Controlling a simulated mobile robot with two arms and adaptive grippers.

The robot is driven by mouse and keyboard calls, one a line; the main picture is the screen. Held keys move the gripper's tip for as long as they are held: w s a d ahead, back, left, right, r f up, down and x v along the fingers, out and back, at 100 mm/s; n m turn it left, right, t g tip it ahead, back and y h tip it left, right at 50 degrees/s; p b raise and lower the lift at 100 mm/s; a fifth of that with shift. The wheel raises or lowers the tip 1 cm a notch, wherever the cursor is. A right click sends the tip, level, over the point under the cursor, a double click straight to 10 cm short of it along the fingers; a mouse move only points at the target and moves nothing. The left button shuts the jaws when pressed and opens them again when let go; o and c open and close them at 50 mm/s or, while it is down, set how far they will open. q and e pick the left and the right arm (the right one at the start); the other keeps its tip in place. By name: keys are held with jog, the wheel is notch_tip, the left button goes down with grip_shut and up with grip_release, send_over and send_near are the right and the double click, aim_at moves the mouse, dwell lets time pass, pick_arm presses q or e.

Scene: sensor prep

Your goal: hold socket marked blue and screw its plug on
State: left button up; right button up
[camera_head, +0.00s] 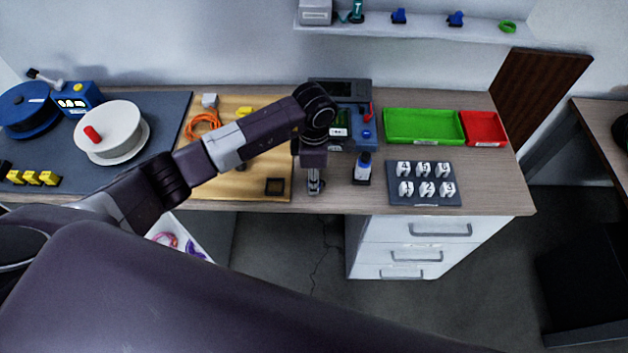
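No socket or plug with a blue mark can be made out for certain. My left gripper (314,183) points down at the front edge of the table, right of the tan mat. Its fingers look close together around something small and pale, but whether they grip it is too small to tell. A dark square block (274,187) lies on the mat left of it. A dark bottle with a blue and white label (362,170) stands right of it. Two small blue items (399,16) (456,18) sit on the wall shelf. My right gripper is not in view.
A dark grey device (349,88) stands behind my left gripper. A black pad (424,197) holds several numbered pale pieces. Green (424,141) and red (484,144) trays lie behind it. White (112,110) and blue (38,97) reels and several yellow blocks (31,178) are at left.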

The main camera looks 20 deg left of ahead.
pick_arm(q)
notch_tip(320, 180, up, 20)
jog(key=b, duration=0.4)
jog(key=shift+b, duration=0.4)
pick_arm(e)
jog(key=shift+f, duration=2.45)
pick_arm(q)
jog(key=s+a+f+m+b, duration=0.1)
jog(key=s+a+f+m, duration=0.1)
jog(key=s+m, duration=0.5)
jog(key=s+a+f+m, duration=0.2)
jog(key=s+m, duration=0.5)
jog(key=m, duration=0.7)
jog(key=shift+f+b, duration=0.15)
jog(key=shift+b, duration=0.2)
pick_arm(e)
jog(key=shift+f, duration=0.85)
pick_arm(q)
jog(key=shift+a, duration=0.1)
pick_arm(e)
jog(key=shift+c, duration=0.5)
